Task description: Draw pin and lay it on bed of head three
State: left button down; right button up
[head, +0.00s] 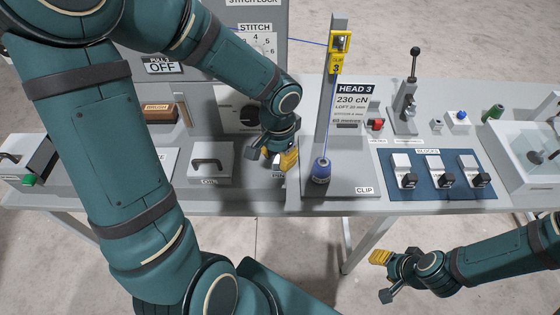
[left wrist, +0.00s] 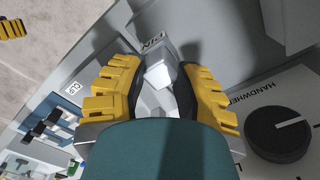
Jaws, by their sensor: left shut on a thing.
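My left gripper (head: 280,160) is down at the PIN label (head: 278,175), left of the head three post. In the left wrist view its yellow fingers (left wrist: 158,85) are shut on a pale grey pin (left wrist: 158,75), beside the PIN label (left wrist: 152,42). The fingers hide part of the pin, and I cannot tell whether it is clear of its seat. The bed of head three (head: 340,190) is the grey surface right of the gripper, below the HEAD 3 placard (head: 355,102). My right gripper (head: 380,258) is off the table's front at lower right; its opening is unclear.
A blue thread cone (head: 320,171) stands on the bed beside the upright post (head: 330,110), with blue thread running up. A blue mat (head: 436,175) with several blocks lies to the right. A handled lid (head: 210,162) is to the left. The bed's front by the CLIP label is clear.

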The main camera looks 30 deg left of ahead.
aim_at(279, 158)
pick_arm(q)
jog(key=shift+r+p, duration=1.45)
jog(key=shift+r, duration=0.55)
jog(key=shift+f, duration=0.1)
